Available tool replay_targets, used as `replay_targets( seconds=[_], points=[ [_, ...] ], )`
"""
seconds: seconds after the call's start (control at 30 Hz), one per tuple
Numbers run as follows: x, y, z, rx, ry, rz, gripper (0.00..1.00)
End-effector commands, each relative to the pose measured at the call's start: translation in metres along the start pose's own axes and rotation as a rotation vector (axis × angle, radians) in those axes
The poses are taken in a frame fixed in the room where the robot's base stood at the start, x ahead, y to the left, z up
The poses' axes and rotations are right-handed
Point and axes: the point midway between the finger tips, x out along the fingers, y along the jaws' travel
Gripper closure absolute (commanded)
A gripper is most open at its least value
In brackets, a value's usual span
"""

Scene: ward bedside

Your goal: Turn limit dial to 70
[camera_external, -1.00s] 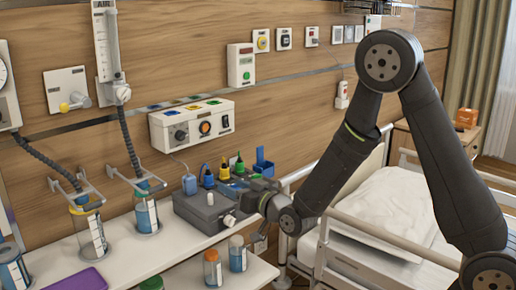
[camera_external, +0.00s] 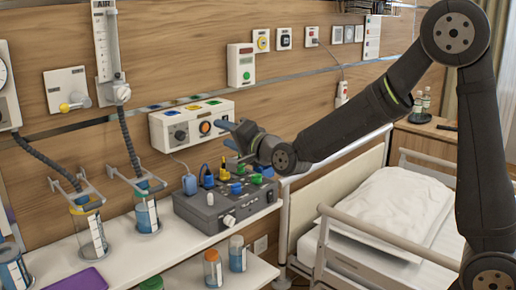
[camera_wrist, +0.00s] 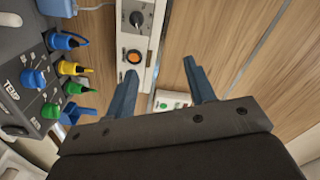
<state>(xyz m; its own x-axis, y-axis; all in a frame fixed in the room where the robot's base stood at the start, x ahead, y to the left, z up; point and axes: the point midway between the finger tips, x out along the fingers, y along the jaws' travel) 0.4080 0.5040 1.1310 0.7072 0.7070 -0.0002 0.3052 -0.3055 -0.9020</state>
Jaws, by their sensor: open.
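The grey control box (camera_external: 195,213) stands on the white shelf. In the wrist view, the blue dial (camera_wrist: 33,79) and green dial (camera_wrist: 50,111) lie at left, by a "TEMP" label. The wall unit has a black dial (camera_wrist: 137,18) and an orange knob (camera_wrist: 133,57). I cannot read which dial is the limit one. My gripper (camera_wrist: 160,65) is open and empty, above the grey box near the wall unit's right end.
Blue, yellow and green plugs stand at the back of the grey box (camera_wrist: 72,68). Bottles (camera_external: 212,268) stand on the lower shelf and jars (camera_external: 88,232) to the left. The bed's rail (camera_external: 335,215) is at right.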

Motion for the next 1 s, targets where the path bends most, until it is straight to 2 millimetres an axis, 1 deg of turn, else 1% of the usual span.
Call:
replay_targets(
  seconds=[0.03, 0.07, 0.1, 0.2, 0.33, 0.43, 0.57, 0.7, 1.0],
  points=[
    [0.002, 0.0, 0.001, 0.071, 0.0, 0.0, 0.5],
    [0.002, 0.015, 0.008, 0.061, -0.004, 0.009, 0.5],
    [0.001, 0.026, 0.013, 0.057, -0.004, 0.009, 0.5],
    [0.002, 0.039, 0.019, 0.056, -0.001, 0.003, 0.5],
    [0.005, 0.046, 0.022, 0.056, 0.0, 0.001, 0.5],
    [0.014, 0.046, 0.022, 0.055, 0.0, 0.0, 0.5],
    [0.036, 0.046, 0.022, 0.055, 0.001, 0.0, 0.5],
    [0.066, 0.046, 0.022, 0.054, 0.001, 0.0, 0.5],
    [0.124, 0.046, 0.022, 0.054, 0.001, 0.0, 0.5]
  ],
)
